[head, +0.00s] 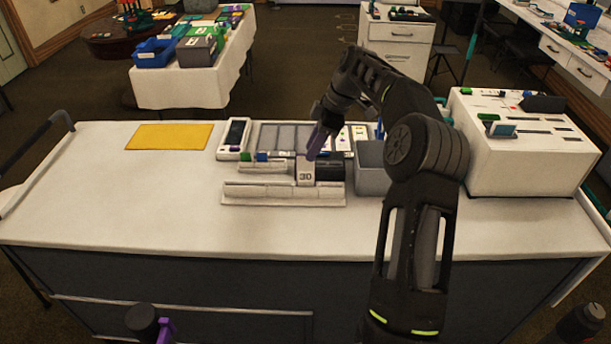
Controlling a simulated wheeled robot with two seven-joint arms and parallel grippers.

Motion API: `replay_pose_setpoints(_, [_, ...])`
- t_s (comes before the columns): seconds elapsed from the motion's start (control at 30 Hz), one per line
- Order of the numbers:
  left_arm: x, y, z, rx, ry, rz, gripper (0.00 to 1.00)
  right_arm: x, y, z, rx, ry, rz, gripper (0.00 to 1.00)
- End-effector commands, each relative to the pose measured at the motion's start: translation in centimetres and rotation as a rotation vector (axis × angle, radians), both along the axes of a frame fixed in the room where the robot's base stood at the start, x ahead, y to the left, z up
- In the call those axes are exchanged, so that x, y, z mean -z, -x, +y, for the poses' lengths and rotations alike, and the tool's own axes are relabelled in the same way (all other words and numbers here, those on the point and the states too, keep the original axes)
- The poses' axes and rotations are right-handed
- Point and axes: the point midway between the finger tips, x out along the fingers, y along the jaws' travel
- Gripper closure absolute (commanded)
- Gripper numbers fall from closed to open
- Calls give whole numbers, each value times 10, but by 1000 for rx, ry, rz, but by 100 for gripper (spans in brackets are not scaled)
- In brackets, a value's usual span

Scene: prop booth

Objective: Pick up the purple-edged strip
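My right gripper (317,143) points down over the middle of the white table, with a purple finger showing. I cannot tell from this view whether the fingers are apart or closed. Behind the rack is a tray of grey and pale strips (287,135). I cannot make out a purple-edged strip there; the gripper and arm hide part of the area. A small purple part at the bottom left (166,329) seems to be of my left gripper, mostly cut off.
A grey bin (373,180) stands right of the rack, partly behind my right arm. A white slotted box (525,150) fills the table's right end. A white handheld device (234,138) and a yellow mat (169,136) lie to the left. The front left table surface is clear.

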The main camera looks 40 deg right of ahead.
Motion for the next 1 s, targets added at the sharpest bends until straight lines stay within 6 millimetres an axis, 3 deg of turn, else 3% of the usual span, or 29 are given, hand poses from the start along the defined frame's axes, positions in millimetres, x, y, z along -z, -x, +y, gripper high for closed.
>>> replay_pose_setpoints(0.17, [-3,0,0,-1,-1,1,72,14,-4,5,0,0,0,71])
replay_pose_setpoints(0.53, [-5,1,0,-1,-2,2,72,18,-5,8,0,-1,1,71])
replay_pose_setpoints(0.83, [-21,2,1,-2,-6,8,72,54,-15,24,-1,-1,1,71])
replay_pose_setpoints(1.0, [-21,3,2,-2,-7,9,72,62,-18,25,0,1,-1,71])
